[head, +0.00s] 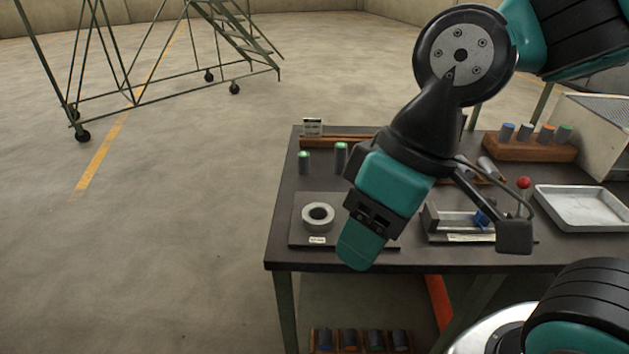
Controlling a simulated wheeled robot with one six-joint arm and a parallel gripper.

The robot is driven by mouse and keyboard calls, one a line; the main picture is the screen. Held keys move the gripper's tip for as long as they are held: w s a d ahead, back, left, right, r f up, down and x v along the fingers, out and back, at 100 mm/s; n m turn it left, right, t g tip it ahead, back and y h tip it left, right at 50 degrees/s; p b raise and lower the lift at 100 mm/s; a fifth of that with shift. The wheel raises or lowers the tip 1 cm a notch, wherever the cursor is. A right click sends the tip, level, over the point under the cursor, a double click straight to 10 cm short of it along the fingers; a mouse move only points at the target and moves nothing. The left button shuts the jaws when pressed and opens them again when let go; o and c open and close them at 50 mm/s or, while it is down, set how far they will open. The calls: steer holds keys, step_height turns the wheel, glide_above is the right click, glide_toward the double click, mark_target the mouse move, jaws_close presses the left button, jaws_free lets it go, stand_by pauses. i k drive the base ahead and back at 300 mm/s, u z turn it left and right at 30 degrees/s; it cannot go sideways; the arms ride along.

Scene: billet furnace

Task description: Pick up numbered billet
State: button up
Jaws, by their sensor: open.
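Grey cylinders (488,168) lie tilted behind my wrist. No number is legible on any billet. My gripper (361,250) is open and points down over the table's front left, right of the ring plate. I see nothing held, though its fingertips are partly hidden by its own body.
A pale ring (318,216) sits on a dark plate at the table's left. A metal fixture (433,218) with a blue part and red-knobbed lever stands mid-table, beside a shallow metal tray (585,207). More billets (348,340) are below the table. Left floor is clear before a wheeled staircase (150,60).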

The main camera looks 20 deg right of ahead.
mark_target(304, 156)
steer(key=u, duration=0.5)
steer(key=i, duration=0.95)
